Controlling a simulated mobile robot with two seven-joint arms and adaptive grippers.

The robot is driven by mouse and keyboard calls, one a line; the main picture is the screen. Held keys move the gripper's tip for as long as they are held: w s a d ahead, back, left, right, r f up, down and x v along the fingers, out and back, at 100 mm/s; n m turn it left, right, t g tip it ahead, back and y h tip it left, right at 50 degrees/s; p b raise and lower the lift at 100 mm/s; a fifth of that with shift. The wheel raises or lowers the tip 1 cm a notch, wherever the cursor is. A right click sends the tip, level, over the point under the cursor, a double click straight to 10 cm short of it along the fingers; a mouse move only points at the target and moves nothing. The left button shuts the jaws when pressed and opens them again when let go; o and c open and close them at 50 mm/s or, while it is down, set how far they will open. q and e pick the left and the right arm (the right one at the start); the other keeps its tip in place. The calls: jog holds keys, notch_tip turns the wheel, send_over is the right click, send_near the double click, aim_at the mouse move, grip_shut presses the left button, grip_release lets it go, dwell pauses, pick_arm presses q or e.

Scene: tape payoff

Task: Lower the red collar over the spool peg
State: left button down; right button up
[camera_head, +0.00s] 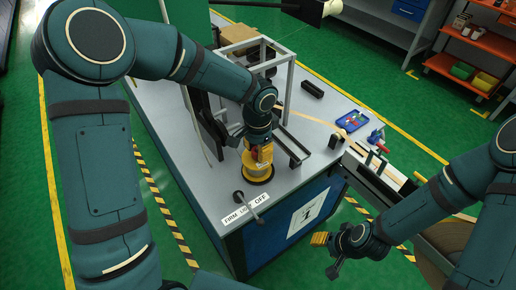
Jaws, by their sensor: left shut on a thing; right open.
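My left gripper (257,157) points down at the near part of the grey workbench, its yellow-orange fingers low over a round yellow disc (258,178) with a dark rim. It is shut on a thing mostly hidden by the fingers. I cannot make out the red collar's outline or colour there. The spool peg is not visible; the gripper covers the disc's middle. I cannot tell whether the held thing touches the disc. My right gripper (327,254) is open, with orange finger pads, off the bench's right front side and away from the disc.
The grey bench (190,158) has a metal frame (290,85) behind the gripper and a dark channel (292,146) to its right. A dark knob with a grey rod (251,203) lies in front, by a white label (238,212). A blue tray (352,120) stands further right.

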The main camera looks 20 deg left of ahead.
pick_arm(q)
jog(key=shift+f, duration=0.1)
jog(key=c, duration=0.6)
grip_release()
notch_tip(320, 180, up, 12)
dwell(0.5)
